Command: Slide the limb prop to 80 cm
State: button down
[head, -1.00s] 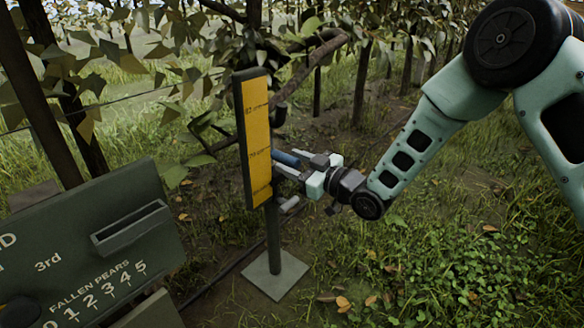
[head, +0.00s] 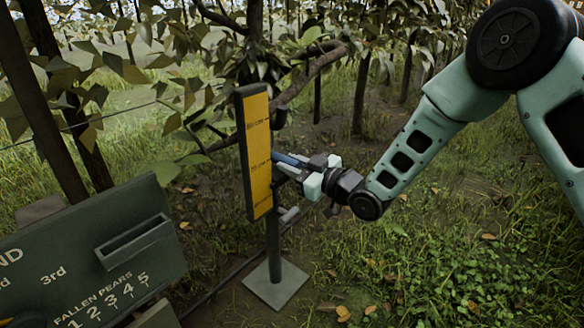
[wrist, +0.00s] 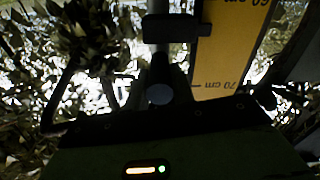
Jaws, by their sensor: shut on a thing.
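The limb prop is a dark post (head: 274,243) on a square grey base plate (head: 276,284). Its yellow centimetre scale board (head: 258,150) faces left of my arm in the head view. My gripper (head: 294,164) is shut on the blue handle (head: 285,157) at the post, roughly level with the board's middle mark. In the wrist view the scale (wrist: 222,65) shows a 70 cm line, and another label is cut off at the top right. A dark round end (wrist: 159,94) shows beside it. The fingertips are too dark to make out there.
A crooked limb (head: 310,70) crosses above and behind the prop. A green tally board (head: 85,255) with a slot stands at the lower left. Leaves and trunks crowd the upper left. Grass to the lower right is open.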

notch_tip(320, 180, up, 18)
jog(key=p, duration=1)
jog(key=shift+r, duration=0.1)
jog(key=c, duration=1.4)
grip_release()
jog(key=shift+o, duration=1.1)
jog(key=shift+d, duration=0.1)
jog(key=p+v, duration=0.3)
jog(key=v, duration=1.4)
jog(key=shift+f, duration=0.3)
jog(key=shift+s+d, duration=0.1)
